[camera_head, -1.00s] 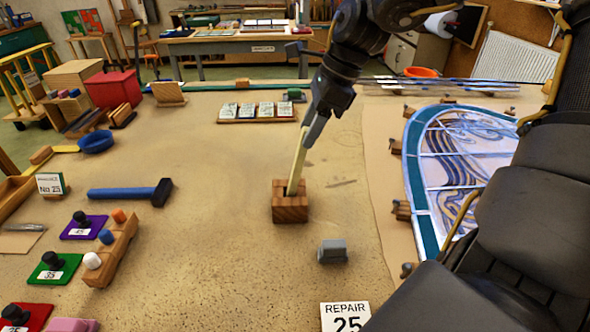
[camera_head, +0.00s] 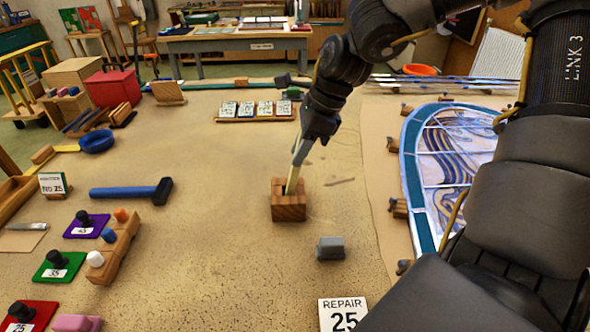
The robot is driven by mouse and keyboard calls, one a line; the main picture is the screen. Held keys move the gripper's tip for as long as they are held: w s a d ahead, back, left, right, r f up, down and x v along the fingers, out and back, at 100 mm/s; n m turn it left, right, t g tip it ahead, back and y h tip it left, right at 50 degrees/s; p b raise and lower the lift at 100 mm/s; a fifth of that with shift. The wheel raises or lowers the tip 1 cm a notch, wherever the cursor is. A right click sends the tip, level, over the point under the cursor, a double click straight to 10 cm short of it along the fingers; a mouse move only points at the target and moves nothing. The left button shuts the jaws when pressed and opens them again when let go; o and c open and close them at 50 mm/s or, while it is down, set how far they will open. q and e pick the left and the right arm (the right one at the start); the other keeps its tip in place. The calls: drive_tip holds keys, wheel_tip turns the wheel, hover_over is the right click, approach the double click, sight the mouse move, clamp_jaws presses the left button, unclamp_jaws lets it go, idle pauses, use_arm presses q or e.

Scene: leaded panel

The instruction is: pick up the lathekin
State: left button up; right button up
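The lathekin (camera_head: 293,181), a pale yellow flat stick, stands tilted in the slot of a small wooden block (camera_head: 289,208) at the middle of the table. My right gripper (camera_head: 300,152) reaches down from the upper right and is at the upper part of the lathekin. Its fingers overlap the stick and hide its top. I cannot tell whether they are closed on it or only beside it. The lower end is hidden in the block. My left gripper is not in view.
A grey block (camera_head: 330,248) and a "REPAIR 25" card (camera_head: 343,315) are in front. The leaded panel (camera_head: 445,165) lies at right, partly behind my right arm. A blue hammer (camera_head: 130,191) and a wooden rack (camera_head: 113,250) are at left. Bare table surrounds the wooden block.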

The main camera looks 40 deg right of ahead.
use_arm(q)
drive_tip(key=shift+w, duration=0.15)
use_arm(e)
clamp_jaws()
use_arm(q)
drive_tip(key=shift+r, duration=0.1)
use_arm(e)
drive_tip(key=shift+r, duration=0.1)
drive_tip(key=shift+r, duration=0.25)
drive_tip(key=p+v, duration=0.1)
drive_tip(key=v, duration=0.1)
drive_tip(key=p+v, duration=0.2)
drive_tip(key=a+p+v, duration=0.1)
drive_tip(key=v, duration=0.1)
drive_tip(key=shift+w+d+r, duration=0.15)
drive_tip(key=shift+w+r, duration=0.15)
drive_tip(key=shift+r, duration=0.35)
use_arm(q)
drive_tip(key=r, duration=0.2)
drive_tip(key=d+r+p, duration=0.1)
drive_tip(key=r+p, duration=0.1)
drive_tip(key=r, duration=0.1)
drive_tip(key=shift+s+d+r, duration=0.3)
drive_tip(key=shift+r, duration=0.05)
use_arm(e)
drive_tip(key=s+d, duration=0.8)
drive_tip(key=d, duration=0.3)
drive_tip(key=shift+s+f, duration=0.3)
